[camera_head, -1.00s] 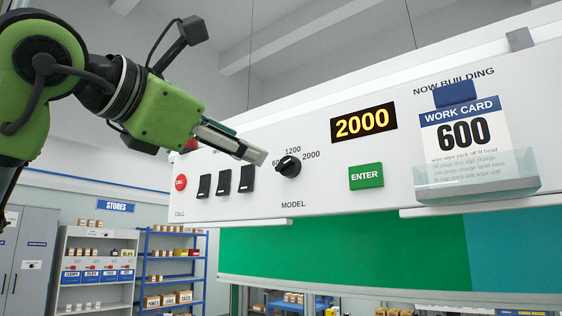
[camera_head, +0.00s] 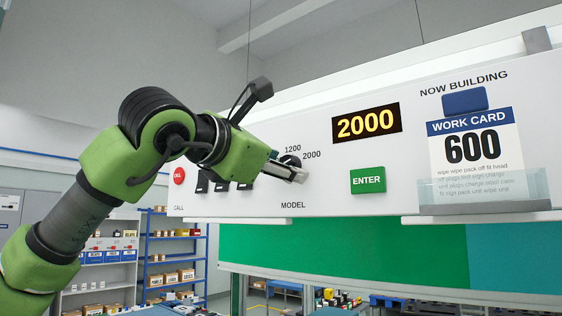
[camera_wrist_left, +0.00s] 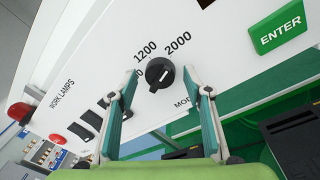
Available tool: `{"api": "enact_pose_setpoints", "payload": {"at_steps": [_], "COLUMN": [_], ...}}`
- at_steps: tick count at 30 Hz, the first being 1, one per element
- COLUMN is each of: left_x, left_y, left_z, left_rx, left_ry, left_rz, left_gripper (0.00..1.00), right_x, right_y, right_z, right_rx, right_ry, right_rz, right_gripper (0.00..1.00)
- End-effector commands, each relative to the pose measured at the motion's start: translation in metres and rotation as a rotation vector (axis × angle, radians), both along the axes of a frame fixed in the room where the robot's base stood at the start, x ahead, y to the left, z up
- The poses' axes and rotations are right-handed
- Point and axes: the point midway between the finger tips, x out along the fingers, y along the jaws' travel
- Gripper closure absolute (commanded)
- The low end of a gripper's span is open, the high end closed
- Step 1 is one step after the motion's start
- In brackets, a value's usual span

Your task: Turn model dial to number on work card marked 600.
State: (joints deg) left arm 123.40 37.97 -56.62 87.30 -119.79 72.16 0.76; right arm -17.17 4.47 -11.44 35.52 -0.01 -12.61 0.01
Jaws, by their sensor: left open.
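The model dial (camera_wrist_left: 160,73) is a black round knob on the white panel, with a pale pointer mark. In the left wrist view it sits between and just beyond my open left fingertips (camera_wrist_left: 156,92), and I cannot tell any contact. In the head view my left gripper (camera_head: 291,172) covers most of the dial (camera_head: 291,160); the labels 1200 and 2000 show beside it. The display (camera_head: 366,123) reads 2000. The work card (camera_head: 471,150) reads 600 and stands in a clear holder at the right. My right gripper is not in view.
A green ENTER button (camera_head: 368,180) is right of the dial. Black work-lamp switches (camera_head: 203,187) and a red call button (camera_head: 179,176) are on the left, partly behind my left arm. A ledge (camera_head: 480,217) runs below the card. Shelves stand behind.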

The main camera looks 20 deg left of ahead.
Motion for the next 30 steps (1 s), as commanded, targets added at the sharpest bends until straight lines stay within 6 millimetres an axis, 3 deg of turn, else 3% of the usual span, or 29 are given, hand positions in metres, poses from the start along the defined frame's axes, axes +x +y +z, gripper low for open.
{"api": "enact_pose_setpoints", "payload": {"at_steps": [2, 6, 7, 20, 30], "left_x": [0.000, 0.000, 0.000, -0.001, -0.001], "left_y": [0.000, 0.000, 0.000, -0.001, -0.001], "left_z": [0.000, 0.000, 0.000, -0.001, -0.001], "left_rx": [0.000, 0.000, 0.000, -0.059, -0.299], "left_ry": [0.000, 0.000, 0.000, 0.021, 0.107], "left_rz": [0.000, 0.000, 0.000, -0.002, -0.003], "left_gripper": [0.54, 0.91, 0.93, 0.93, 0.93], "right_x": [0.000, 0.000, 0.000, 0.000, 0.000], "right_y": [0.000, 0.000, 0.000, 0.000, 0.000], "right_z": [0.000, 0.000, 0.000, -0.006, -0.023], "right_rx": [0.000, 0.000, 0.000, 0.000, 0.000], "right_ry": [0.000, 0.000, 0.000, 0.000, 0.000], "right_rz": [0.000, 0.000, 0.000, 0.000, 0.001], "right_gripper": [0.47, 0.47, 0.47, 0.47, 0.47]}}
